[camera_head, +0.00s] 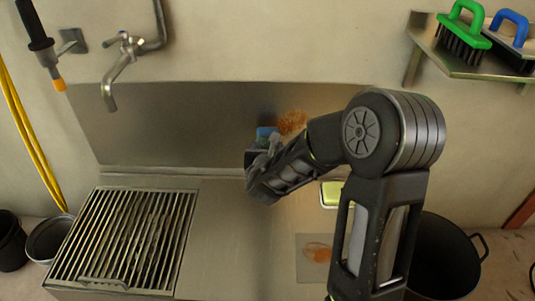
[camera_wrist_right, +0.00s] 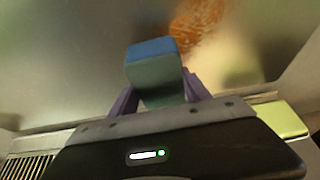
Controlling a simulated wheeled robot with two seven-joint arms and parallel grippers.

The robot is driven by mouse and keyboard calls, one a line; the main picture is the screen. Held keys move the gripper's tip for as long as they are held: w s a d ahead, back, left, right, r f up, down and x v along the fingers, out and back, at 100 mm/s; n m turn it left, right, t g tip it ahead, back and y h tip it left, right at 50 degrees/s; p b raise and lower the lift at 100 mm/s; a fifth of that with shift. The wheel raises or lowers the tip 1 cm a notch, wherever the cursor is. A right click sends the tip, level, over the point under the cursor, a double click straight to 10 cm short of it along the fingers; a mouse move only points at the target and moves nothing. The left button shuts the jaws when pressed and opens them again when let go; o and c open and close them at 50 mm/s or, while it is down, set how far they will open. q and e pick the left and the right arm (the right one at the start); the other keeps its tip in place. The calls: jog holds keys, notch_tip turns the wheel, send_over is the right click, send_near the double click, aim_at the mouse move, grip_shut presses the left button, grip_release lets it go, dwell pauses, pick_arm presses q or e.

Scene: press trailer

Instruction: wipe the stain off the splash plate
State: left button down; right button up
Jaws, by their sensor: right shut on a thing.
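The splash plate (camera_head: 180,125) is a upright metal sheet along the wall behind the counter. An orange-brown stain (camera_head: 293,121) marks its right half, and it also shows at the top of the right wrist view (camera_wrist_right: 198,24). My right gripper (camera_head: 262,150) is shut on a blue and grey-green sponge-like block (camera_wrist_right: 152,62). The block (camera_head: 266,134) is close in front of the plate, just left of the stain. I cannot tell whether it touches the plate. My forearm hides part of the plate's right side. My left gripper is not in view.
A slatted grate (camera_head: 125,240) fills the counter's left. A yellow-green pad (camera_head: 331,194) and a flat square with an orange smear (camera_head: 310,265) lie near my arm. A tap (camera_head: 118,65) hangs at left, a brush shelf (camera_head: 460,65) at upper right. A black pot (camera_head: 445,255) stands right.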

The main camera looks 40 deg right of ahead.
jog(key=shift+w+d, duration=0.55)
jog(key=shift+w, duration=0.15)
jog(key=shift+w+d, duration=0.55)
jog(key=shift+w, duration=0.2)
dwell(0.5)
jog(key=shift+s+d+f+b, duration=0.15)
jog(key=shift+s+d+b, duration=0.5)
jog(key=shift+d+b, duration=0.2)
jog(key=shift+s+d+b, duration=0.3)
jog(key=shift+s+d, duration=0.15)
jog(key=shift+s, duration=0.05)
